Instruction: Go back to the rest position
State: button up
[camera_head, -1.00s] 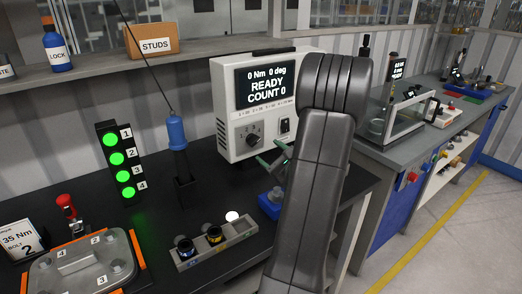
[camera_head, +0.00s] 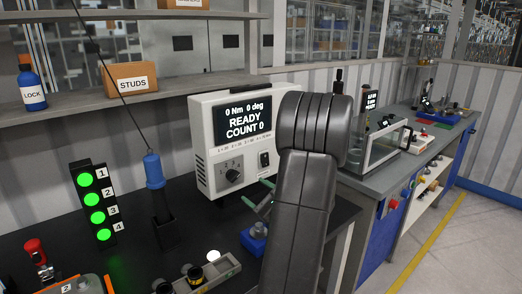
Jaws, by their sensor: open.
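My arm, dark grey, rises from the bottom centre of the head view and bends over at its top, in front of the bench and beside the white torque console (camera_head: 228,178). My gripper is not in view. The console screen reads 0 Nm 0 deg, READY, COUNT 0. A blue tool (camera_head: 154,172) stands upright on the black bench under a thin cable. A black indicator post (camera_head: 96,203) has green lamps lit beside numbered labels.
A shelf (camera_head: 150,100) holds a STUDS box (camera_head: 132,84) and a blue LOCK bottle (camera_head: 32,88). A socket tray (camera_head: 215,276) and a blue block (camera_head: 253,240) sit near my arm. A second bench (camera_head: 400,172) with a clear-sided case stands right; floor is open at far right.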

aim_at(235, 177)
jog(key=p+x, duration=0.2)
jog(key=x, duration=0.9)
jog(key=shift+w+a+p, duration=0.25)
jog(key=shift+p, duration=0.15)
jog(key=shift+n+p, duration=0.3)
jog(key=shift+f+b, duration=0.15)
jog(key=shift+b, duration=0.15)
